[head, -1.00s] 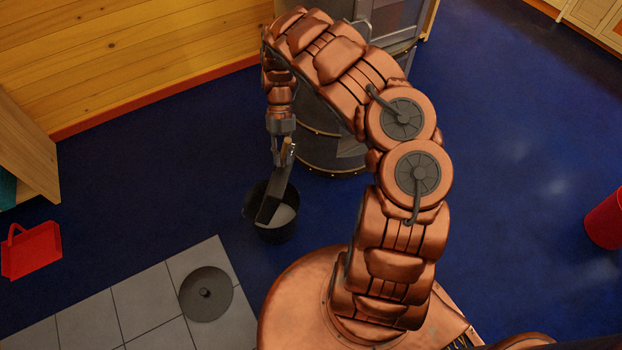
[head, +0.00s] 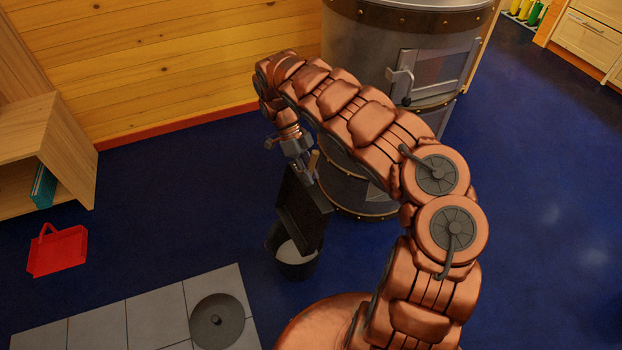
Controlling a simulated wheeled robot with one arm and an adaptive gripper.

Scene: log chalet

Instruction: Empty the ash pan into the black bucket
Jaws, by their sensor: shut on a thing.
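The black bucket (head: 273,244) stands on the blue floor in front of the stove, with pale grey ash (head: 290,253) inside. The dark ash pan (head: 303,212) is held steeply tilted above the bucket, its lower end over or just within the mouth; I cannot tell if they touch. Its broad face is towards me, and I see no ash on it. My gripper (head: 308,168) is shut on the pan's handle end, above the bucket. The pan covers part of the bucket's mouth and right side.
The metal stove (head: 365,60) stands close behind my arm. A round grey lid (head: 217,320) lies on pale tiles (head: 155,318). A red dustpan (head: 58,252) lies at left, near a wooden shelf (head: 70,160). The blue floor at right is clear.

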